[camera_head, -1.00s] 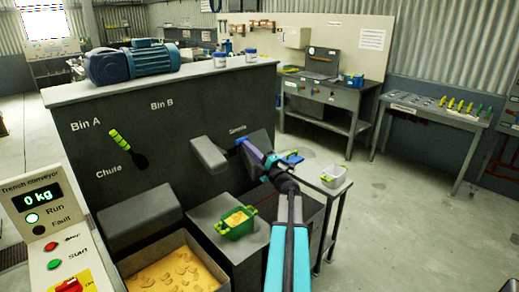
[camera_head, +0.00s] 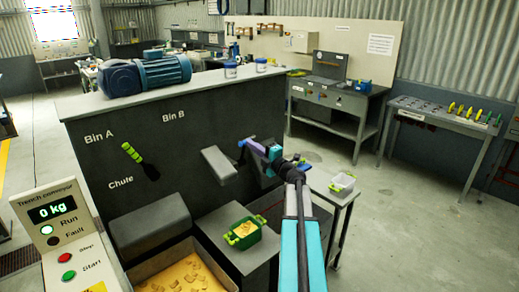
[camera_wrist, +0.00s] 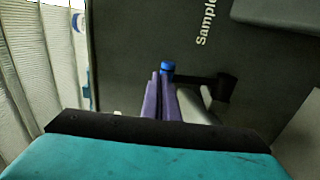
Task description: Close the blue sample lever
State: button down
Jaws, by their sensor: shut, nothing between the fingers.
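The blue sample lever shows in the wrist view as a blue knob (camera_wrist: 167,67) on a dark arm that runs right to a dark pivot block (camera_wrist: 223,88), below the "Sample" lettering. In the head view a small blue bit of the knob (camera_head: 242,143) shows at the grey panel. My gripper (camera_wrist: 158,78) has purple fingers, shut and empty, with their tips right at the knob. I cannot tell whether they touch it. In the head view my gripper (camera_head: 250,146) reaches to the panel's right part, and my arm hides some of the area below.
A green-handled chute lever (camera_head: 132,154) is on the panel's left. A grey spout (camera_head: 219,162) juts out left of my gripper. A green bin (camera_head: 243,234) stands below, beside a crate of yellow material (camera_head: 140,272). A white tub (camera_head: 342,184) stands on a small table at right.

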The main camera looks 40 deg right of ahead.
jog(key=shift+w+r, duration=0.6)
jog(key=shift+w, duration=0.3)
jog(key=shift+w+a+r, duration=0.1)
jog(key=shift+a, duration=0.05)
jog(key=s+r+b, duration=0.2)
jog(key=s, duration=1.2)
jog(key=shift+r, duration=0.25)
jog(key=shift+s, duration=0.1)
